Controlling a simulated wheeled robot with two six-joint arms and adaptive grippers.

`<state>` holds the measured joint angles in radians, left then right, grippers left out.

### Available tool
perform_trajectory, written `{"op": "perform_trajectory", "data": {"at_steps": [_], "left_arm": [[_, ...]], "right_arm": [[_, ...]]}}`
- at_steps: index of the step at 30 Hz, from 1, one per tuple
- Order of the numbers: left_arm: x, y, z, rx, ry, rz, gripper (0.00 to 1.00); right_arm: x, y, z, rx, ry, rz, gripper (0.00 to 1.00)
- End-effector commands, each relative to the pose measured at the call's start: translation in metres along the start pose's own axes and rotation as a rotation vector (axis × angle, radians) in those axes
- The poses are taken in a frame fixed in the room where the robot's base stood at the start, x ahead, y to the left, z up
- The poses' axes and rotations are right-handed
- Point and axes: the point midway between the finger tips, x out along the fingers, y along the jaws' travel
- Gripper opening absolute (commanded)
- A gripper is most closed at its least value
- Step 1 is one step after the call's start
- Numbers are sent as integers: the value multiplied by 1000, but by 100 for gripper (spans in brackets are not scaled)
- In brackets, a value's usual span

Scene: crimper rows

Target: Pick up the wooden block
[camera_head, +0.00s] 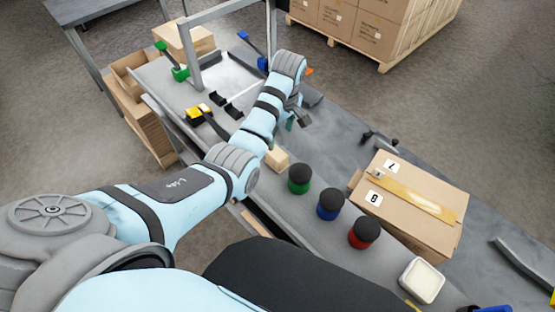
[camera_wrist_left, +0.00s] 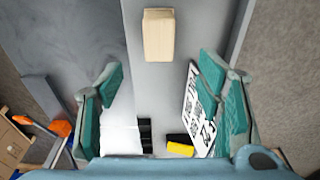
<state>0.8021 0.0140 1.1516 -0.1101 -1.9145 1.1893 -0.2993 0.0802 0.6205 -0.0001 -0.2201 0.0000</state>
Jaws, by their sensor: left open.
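The wooden block (camera_head: 277,158) is a pale, small rectangular piece. In the head view it lies on the grey worktable just beyond my left arm, which partly hides it. In the left wrist view the block (camera_wrist_left: 159,35) lies near the top centre, ahead of the fingertips and apart from them. My left gripper (camera_head: 297,120) is above the table, partly hidden by its own wrist in the head view. In the left wrist view the gripper (camera_wrist_left: 162,80) is open, its teal fingers wide apart with nothing between them. My right gripper is not in view.
Green (camera_head: 299,179), blue (camera_head: 330,204) and red (camera_head: 364,232) black-lidded jars stand in a row near the block. A cardboard box (camera_head: 415,205) and white container (camera_head: 422,281) are to the right. A yellow-and-black tool (camera_head: 199,113) and grey frame (camera_head: 192,50) are farther back.

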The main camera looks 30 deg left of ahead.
Motion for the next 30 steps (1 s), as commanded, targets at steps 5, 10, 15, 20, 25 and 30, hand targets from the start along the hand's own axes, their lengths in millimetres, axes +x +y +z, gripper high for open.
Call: {"op": "perform_trajectory", "data": {"at_steps": [5,10,15,20,25,30], "left_arm": [[46,0,0,1,0,0,60],[68,0,3,2,0,0,60],[102,1,6,3,1,1,60],[107,1,6,2,2,4,60],[106,1,6,2,2,4,49],[106,1,6,3,2,3,22]], "right_arm": [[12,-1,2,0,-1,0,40],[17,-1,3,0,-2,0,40],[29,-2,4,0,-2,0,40],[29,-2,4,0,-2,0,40],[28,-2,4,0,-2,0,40],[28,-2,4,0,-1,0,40]]}}
